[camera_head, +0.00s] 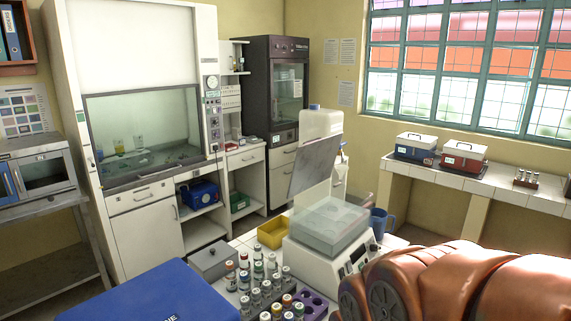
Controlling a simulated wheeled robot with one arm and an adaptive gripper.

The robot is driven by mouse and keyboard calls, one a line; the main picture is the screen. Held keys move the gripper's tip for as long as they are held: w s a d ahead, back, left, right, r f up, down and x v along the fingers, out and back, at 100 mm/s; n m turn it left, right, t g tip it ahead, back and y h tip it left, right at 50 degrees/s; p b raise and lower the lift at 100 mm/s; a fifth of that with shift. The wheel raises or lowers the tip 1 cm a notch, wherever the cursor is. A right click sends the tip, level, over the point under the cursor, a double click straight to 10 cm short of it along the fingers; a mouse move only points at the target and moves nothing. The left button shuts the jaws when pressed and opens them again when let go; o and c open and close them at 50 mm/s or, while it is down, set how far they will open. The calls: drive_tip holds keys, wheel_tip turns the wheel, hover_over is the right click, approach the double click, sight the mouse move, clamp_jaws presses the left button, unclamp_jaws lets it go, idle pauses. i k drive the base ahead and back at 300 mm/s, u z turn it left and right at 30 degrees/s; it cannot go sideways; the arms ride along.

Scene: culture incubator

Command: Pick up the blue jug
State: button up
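The blue jug (377,224) stands on the bench just right of a white bench instrument with a clear lid. It looks upright, with its handle on the right side; its lower part is partly hidden behind the instrument and my orange arm. My arm fills the lower right corner of the view, in front of the jug. My gripper does not show, so its state and distance from the jug are not visible.
The white instrument (308,259) with a raised grey panel stands beside the jug. Several capped vials, a yellow bin (272,232), a grey box (214,262) and a blue case (150,296) crowd the bench to the left. A white canister (322,128) stands behind.

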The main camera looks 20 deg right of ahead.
sight(377, 219)
drive_tip(key=z, duration=1.9)
drive_tip(key=i, duration=4.95)
drive_tip(key=z, duration=2.9)
drive_tip(key=k, duration=1.65)
drive_tip(key=z, duration=0.05)
